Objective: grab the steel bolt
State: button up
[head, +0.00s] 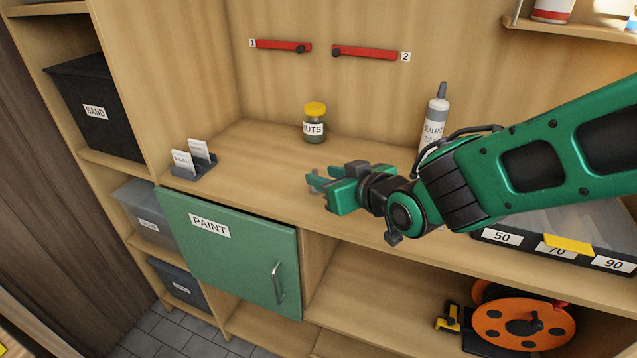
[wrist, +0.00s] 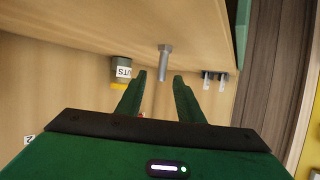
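The steel bolt (wrist: 164,62) shows in the wrist view, which looks turned upside down. It seems to stand on its head on the wooden bench top, with the shank pointing away from the bench. My gripper (wrist: 160,80) is open and empty, with the shank's end in line with the gap between the fingertips. There is space on both sides, and I see no contact. In the head view my gripper (head: 314,181) is low over the bench, pointing left. I cannot clearly make out the bolt there.
A nuts jar (head: 314,124) with a yellow lid stands behind my gripper. A sealant tube (head: 436,115) stands behind my arm. A small card holder (head: 193,162) is at the left. A black tray (head: 515,241) lies at the right. Bench between card holder and gripper is clear.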

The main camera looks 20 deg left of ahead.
jog(key=shift+f+x, duration=0.15)
jog(key=shift+x, duration=1.1)
jog(key=shift+f+x, duration=0.15)
jog(key=shift+x, duration=1.05)
jog(key=shift+s, duration=0.1)
grip_shut()
